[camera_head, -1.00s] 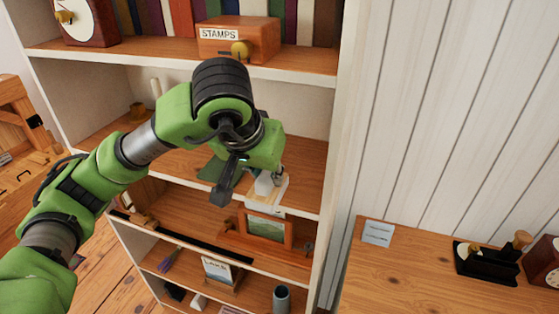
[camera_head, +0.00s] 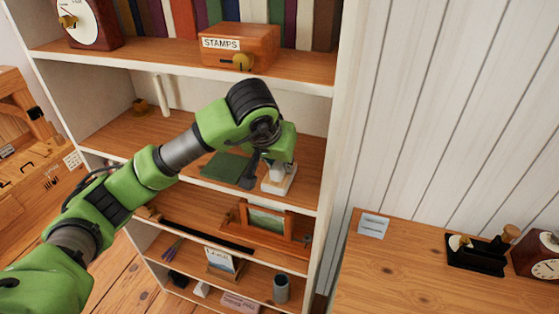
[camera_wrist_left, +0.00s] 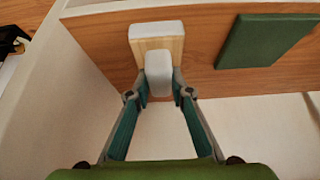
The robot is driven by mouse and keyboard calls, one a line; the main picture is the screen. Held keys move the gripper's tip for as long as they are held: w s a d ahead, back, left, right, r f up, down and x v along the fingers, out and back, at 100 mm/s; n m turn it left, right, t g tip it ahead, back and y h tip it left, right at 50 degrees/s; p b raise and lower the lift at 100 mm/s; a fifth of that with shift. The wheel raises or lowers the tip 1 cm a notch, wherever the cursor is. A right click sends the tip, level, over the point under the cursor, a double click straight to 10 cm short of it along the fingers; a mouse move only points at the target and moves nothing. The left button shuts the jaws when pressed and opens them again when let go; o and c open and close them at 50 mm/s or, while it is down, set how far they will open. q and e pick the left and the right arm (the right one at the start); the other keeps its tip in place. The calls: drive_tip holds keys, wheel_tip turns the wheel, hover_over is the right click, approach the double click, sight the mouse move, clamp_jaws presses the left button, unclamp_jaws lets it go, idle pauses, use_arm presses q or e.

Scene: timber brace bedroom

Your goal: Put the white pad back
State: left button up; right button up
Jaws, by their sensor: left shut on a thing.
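The white pad (camera_head: 279,181) shows in the head view as a pale block with a wooden face, over the right front part of the middle shelf (camera_head: 160,130). In the left wrist view the white pad (camera_wrist_left: 155,29) has a white end, a wooden face and a rounded white grip part. My left gripper (camera_wrist_left: 159,92) is shut on that rounded part. In the head view my left gripper (camera_head: 276,164) is just above the pad, partly hidden by its wrist. I cannot tell if the pad touches the shelf. My right gripper is not in view.
A flat green pad (camera_head: 226,167) lies on the same shelf, left of my gripper; it also shows in the wrist view (camera_wrist_left: 265,40). The bookcase's right upright (camera_head: 325,150) is close on the right. The stamps box (camera_head: 240,45) stands on the shelf above.

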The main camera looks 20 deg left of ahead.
use_arm(q)
drive_tip(key=shift+f, duration=0.15)
drive_tip(key=o, duration=1)
drive_tip(key=shift+r, duration=0.4)
drive_tip(key=b+v, duration=0.2)
drive_tip(key=v, duration=0.9)
drive_tip(key=shift+s+r+b, duration=0.25)
drive_tip(key=shift+s+b, duration=0.05)
drive_tip(key=shift+b, duration=0.05)
